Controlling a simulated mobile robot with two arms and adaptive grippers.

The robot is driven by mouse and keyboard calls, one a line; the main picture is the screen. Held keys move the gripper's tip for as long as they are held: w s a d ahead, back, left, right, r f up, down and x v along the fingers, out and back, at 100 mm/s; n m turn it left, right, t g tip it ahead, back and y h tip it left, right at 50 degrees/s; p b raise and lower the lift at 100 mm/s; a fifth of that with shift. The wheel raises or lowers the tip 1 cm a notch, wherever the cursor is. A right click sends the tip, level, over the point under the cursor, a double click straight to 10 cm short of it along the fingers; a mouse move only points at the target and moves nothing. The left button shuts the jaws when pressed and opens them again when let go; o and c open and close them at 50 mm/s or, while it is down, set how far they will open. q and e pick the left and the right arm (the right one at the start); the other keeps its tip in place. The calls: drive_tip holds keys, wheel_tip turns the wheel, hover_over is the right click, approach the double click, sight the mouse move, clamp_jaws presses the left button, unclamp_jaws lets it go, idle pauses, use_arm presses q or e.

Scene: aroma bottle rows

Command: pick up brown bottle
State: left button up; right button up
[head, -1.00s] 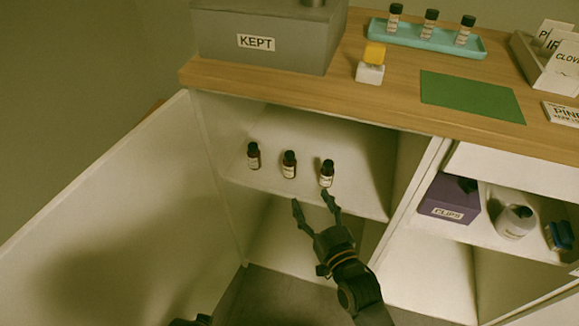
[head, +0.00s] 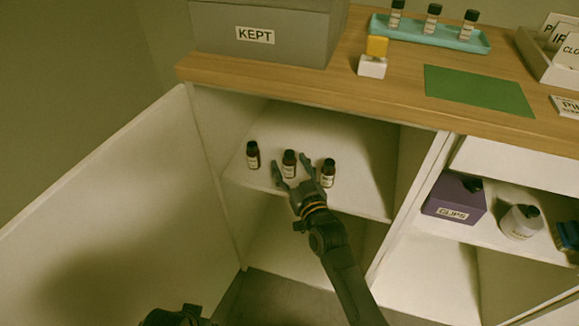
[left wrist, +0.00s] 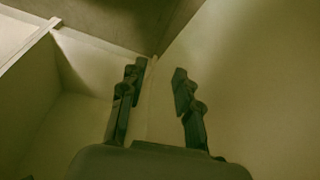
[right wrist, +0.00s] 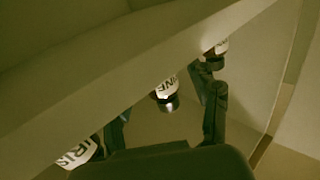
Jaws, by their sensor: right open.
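Three small brown bottles with black caps and pale labels stand upright in a row on the cabinet shelf (head: 345,195): the left bottle (head: 253,155), the middle bottle (head: 289,163) and the right bottle (head: 328,173). My right gripper (head: 291,164) is open at the shelf's front, its fingers either side of the middle bottle. In the right wrist view, the middle bottle (right wrist: 166,92) shows between the open fingers (right wrist: 163,100), with other labelled bottles outside them. Contact cannot be told. My left gripper (left wrist: 158,72) is open and empty in the left wrist view.
An open white door (head: 110,200) stands at left. The wooden top (head: 330,85) overhangs the shelf and carries a grey KEPT box (head: 265,30), a teal tray (head: 420,37) with bottles and a green mat (head: 480,90). A purple box (head: 453,200) and white bottle (head: 520,222) stand in the right compartment.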

drive_tip(key=shift+w+a, duration=0.2)
drive_tip(key=shift+w, duration=0.25)
clamp_jaws()
drive_tip(key=shift+r, duration=0.1)
